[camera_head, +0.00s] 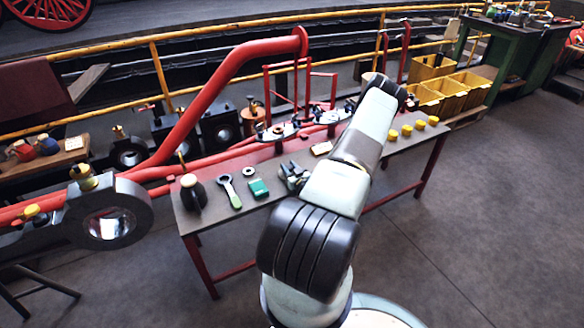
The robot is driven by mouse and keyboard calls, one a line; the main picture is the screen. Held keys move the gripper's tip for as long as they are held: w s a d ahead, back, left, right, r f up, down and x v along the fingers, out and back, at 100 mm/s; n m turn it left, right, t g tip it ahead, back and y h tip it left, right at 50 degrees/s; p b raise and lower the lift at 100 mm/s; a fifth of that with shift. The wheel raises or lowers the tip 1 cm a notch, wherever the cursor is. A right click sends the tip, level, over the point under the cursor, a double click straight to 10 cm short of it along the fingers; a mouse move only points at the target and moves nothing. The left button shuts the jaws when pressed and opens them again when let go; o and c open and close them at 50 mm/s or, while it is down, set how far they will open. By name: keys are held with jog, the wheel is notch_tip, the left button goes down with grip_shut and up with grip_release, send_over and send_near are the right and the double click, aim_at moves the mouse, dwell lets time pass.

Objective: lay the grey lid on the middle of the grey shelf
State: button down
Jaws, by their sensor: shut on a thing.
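My arm reaches up from the bottom middle and across the long grey-topped bench (222,215) with red legs. I cannot make out my gripper with certainty; the far end of the arm is dark and its fingers do not show. I cannot pick out the grey lid; it may be hidden behind my arm. No separate grey shelf can be told for sure. A dark metal piece (292,176) shows on the bench right beside my arm, its shape unclear.
Red pipes (205,98) run behind. Yellow crates (450,92) stand at the back right. Floor at right is clear.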

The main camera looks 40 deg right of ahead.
jog(key=c, duration=0.7)
grip_release()
jog(key=shift+r, duration=0.1)
